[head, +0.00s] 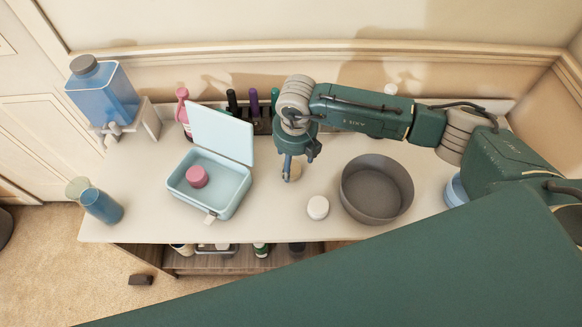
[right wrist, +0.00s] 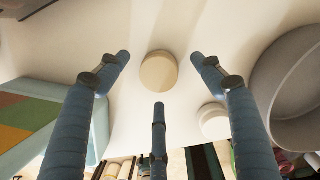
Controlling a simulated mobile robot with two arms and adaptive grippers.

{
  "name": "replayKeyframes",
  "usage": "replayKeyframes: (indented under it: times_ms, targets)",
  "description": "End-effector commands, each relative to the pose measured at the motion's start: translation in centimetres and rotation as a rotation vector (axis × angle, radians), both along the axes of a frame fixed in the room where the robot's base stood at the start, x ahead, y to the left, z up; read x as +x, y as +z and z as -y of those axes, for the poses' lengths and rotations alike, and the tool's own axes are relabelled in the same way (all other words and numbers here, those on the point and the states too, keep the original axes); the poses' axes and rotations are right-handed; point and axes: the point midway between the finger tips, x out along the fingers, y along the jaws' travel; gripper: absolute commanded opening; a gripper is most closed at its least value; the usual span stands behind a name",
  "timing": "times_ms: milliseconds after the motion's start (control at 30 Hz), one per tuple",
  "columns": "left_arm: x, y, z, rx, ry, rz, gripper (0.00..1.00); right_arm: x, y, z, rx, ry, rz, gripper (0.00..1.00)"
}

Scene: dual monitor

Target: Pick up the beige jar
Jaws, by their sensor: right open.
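The beige jar (head: 294,172) stands on the white tabletop, partly hidden behind my right gripper in the head view. In the right wrist view the round beige jar (right wrist: 159,71) lies between the spread fingers, with no finger seen touching it. My right gripper (head: 289,174) is open and points down at the jar; its fingers (right wrist: 158,80) surround it in the wrist view. My left gripper is not in view.
A white round jar (head: 318,207) and a grey bowl (head: 377,189) stand right of the beige jar. An open light-blue box (head: 233,204) holding a pink jar (head: 197,176) is to the left. Bottles (head: 254,108) line the back. A blue dispenser (head: 104,96) stands back left.

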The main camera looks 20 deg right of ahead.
Motion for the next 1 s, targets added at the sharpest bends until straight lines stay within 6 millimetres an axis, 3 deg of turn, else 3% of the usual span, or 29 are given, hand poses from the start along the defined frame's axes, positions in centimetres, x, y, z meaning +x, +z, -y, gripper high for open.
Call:
replayKeyframes:
  times_ms: [100, 200, 533, 767, 1000]
  targets:
    - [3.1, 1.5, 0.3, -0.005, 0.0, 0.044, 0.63, -0.2, -1.6, -0.5, -0.001, 0.0, -0.005, 0.66]
    - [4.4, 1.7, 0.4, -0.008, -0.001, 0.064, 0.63, 0.1, -3.0, -0.4, -0.001, -0.002, -0.003, 0.66]
    - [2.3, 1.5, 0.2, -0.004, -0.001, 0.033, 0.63, 0.2, -3.9, -0.4, 0.001, 0.0, -0.001, 0.66]
    - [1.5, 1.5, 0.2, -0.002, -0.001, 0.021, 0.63, 0.2, -3.9, -0.4, 0.001, 0.0, -0.001, 0.2]
    - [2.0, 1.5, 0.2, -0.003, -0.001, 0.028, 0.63, 0.2, -3.9, -0.4, 0.001, -0.001, -0.001, 0.18]
